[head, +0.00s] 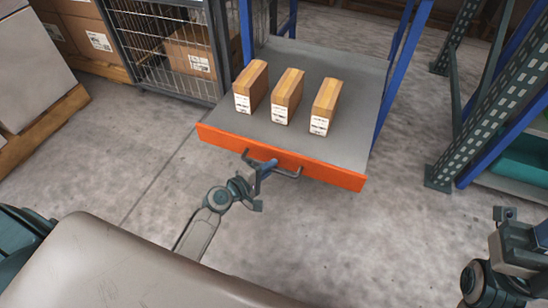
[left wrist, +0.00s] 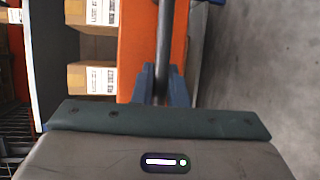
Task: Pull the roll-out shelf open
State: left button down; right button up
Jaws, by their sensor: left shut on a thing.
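The roll-out shelf (head: 345,140) is a grey deck with an orange front panel (head: 325,173), standing out between blue posts. A dark bar handle (head: 288,174) is fixed to the orange panel.
Three cardboard boxes (head: 288,95) with white labels stand on the shelf. A wire cage (head: 165,45) with a carton is at the upper left. A green-grey rack upright (head: 440,172) stands at the right. The floor (head: 300,235) before the shelf is clear.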

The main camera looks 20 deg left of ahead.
pick_arm(q)
jog(key=shift+s, duration=0.85)
jog(key=c, duration=1.5)
grip_release()
jog(key=shift+o, duration=0.2)
jog(key=v, duration=1.1)
jog(key=shift+w, duration=0.1)
